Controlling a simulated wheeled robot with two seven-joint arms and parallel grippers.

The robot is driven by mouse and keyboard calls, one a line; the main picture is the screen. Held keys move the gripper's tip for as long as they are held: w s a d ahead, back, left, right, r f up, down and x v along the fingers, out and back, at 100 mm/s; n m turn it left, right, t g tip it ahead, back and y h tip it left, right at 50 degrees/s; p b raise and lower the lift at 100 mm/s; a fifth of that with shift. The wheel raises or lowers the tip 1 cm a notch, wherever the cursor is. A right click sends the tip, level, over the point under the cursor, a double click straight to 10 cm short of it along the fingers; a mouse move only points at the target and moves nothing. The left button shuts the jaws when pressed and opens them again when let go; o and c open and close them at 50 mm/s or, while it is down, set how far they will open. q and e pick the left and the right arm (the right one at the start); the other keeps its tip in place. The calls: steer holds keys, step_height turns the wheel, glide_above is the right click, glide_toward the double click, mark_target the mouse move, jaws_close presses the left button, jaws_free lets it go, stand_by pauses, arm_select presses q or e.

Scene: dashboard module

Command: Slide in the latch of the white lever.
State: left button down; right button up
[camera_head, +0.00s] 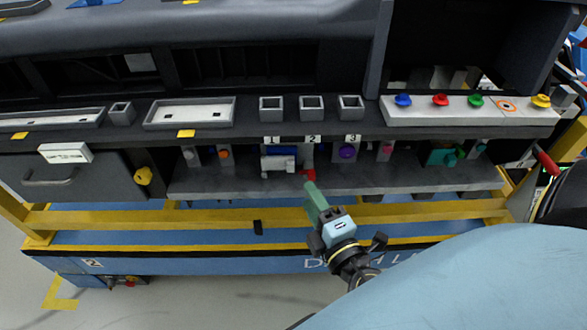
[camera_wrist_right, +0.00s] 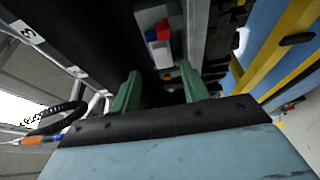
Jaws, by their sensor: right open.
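The white lever (camera_head: 278,163) sits below the sockets marked 1 and 2, with blue parts around it. A small red piece (camera_head: 309,174) is just right of it and lower. In the right wrist view the white lever (camera_wrist_right: 150,17), a blue part (camera_wrist_right: 163,31) and the red piece (camera_wrist_right: 162,52) show at the top, beyond the fingers. My right gripper (camera_head: 309,185) has green fingers and is at the shelf's front edge, just below the red piece. In the wrist view it (camera_wrist_right: 159,80) is open with nothing between its fingers. My left gripper is not in view.
Purple (camera_head: 347,151), orange and pink knobs and a teal part (camera_head: 442,156) line the same recess. A dark ledge (camera_head: 220,134) overhangs it. A grey shelf (camera_head: 230,186) lies below, with a yellow rail (camera_head: 180,217) in front. A white panel with coloured buttons (camera_head: 455,113) is at upper right.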

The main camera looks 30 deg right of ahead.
mark_target(292, 169)
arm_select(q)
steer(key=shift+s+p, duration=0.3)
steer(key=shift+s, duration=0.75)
arm_select(e)
steer(key=w, duration=0.3)
steer(key=w+d, duration=0.1)
steer(key=w, duration=0.5)
steer(key=shift+d, duration=0.2)
steer(key=shift+c, duration=0.3)
steer(key=c, duration=0.7)
